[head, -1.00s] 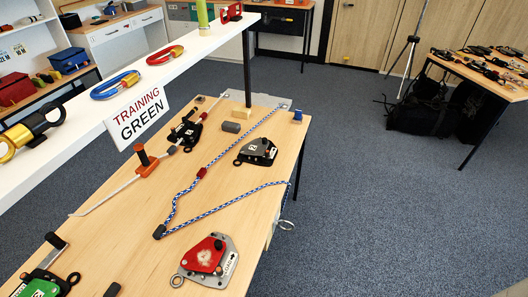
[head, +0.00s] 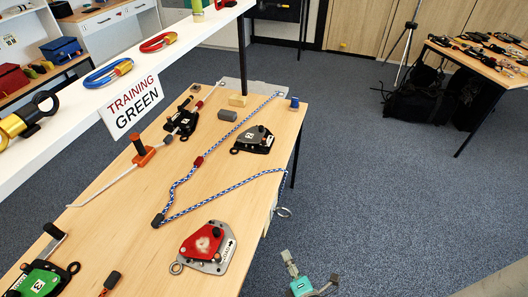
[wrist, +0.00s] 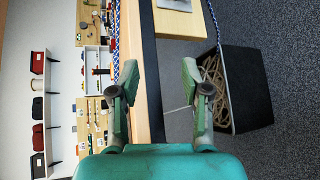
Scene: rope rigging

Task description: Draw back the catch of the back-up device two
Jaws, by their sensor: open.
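Two dark rope devices with white number labels lie on the wooden table: one (head: 182,121) at the back left and one (head: 254,140) at the back right. Their numbers are too small to read surely, so I cannot tell which is device two, and their catches do not show clearly. My teal gripper (head: 311,270) is low at the bottom of the head view, off the table's right side and apart from every device. In the wrist view my gripper (wrist: 160,75) is open and empty, with the table edge and floor beyond it.
A red device (head: 203,247) and a green device marked 3 (head: 40,280) lie nearer. A blue-white rope (head: 183,182) runs across the table (head: 120,225). A white shelf (head: 60,140) overhangs the left. A dark box of rope (wrist: 245,90) shows in the wrist view.

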